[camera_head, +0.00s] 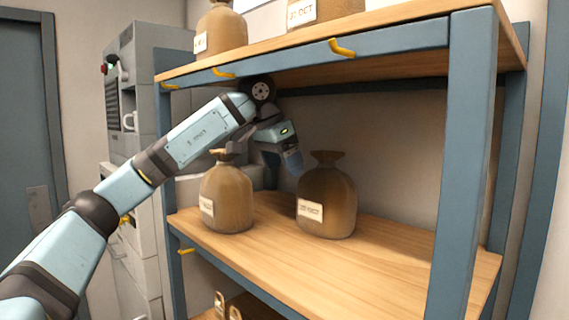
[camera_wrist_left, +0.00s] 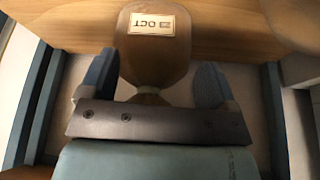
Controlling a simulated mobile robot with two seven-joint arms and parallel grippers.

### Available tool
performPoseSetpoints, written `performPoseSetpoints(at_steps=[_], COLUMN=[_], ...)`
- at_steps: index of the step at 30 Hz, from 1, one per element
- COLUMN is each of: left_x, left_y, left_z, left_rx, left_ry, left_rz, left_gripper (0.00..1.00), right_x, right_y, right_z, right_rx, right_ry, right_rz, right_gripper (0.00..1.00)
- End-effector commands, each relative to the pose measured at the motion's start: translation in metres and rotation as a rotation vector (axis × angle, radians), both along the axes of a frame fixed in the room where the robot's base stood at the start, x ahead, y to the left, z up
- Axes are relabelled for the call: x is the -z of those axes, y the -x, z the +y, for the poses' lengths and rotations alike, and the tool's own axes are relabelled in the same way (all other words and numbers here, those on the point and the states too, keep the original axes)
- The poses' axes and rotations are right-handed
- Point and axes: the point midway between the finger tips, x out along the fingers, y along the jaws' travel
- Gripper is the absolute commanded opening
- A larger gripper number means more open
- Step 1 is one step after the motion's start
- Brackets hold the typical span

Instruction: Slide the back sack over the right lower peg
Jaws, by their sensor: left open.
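Two brown sacks with tied necks and cream labels stand upright on the lower shelf board, a left one (camera_head: 227,197) and a darker right one (camera_head: 327,203). I cannot tell for sure which is the back sack. My left gripper (camera_head: 290,163) is between their necks in the head view, close to the right one. In the left wrist view a sack (camera_wrist_left: 153,65) with an OCT label lies between the open fingers (camera_wrist_left: 152,88), its neck partly hidden by the gripper body. A yellow peg (camera_head: 187,251) shows at the lower board's left; no right lower peg is visible.
The wooden shelf (camera_head: 370,270) has blue posts, one at the right (camera_head: 468,150). Its upper board carries more sacks (camera_head: 221,30) and yellow pegs (camera_head: 342,48) on its front edge. The lower board's right side is clear. Grey cabinets stand behind at left.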

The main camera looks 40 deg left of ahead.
Motion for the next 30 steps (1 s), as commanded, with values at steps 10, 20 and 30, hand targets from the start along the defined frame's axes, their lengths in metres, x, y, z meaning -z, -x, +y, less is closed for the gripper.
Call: performPoseSetpoints(at_steps=[10,20,30], left_x=[-0.003,-0.003,0.01], left_y=[-0.043,-0.102,-0.12], left_z=[-0.012,-0.028,-0.032], left_rx=[0.001,0.001,0.0], left_ry=[0.002,0.002,0.001], left_rz=[0.001,0.002,0.0], left_gripper=[0.83,0.83,0.83], right_x=[-0.015,-0.032,-0.036], right_y=[0.0,-0.001,0.0], right_z=[0.0,-0.002,-0.006], right_rx=[0.0,0.005,0.011], right_ry=[0.0,0.003,0.008], right_rz=[0.0,-0.006,-0.003], right_gripper=[0.43,0.43,0.43])
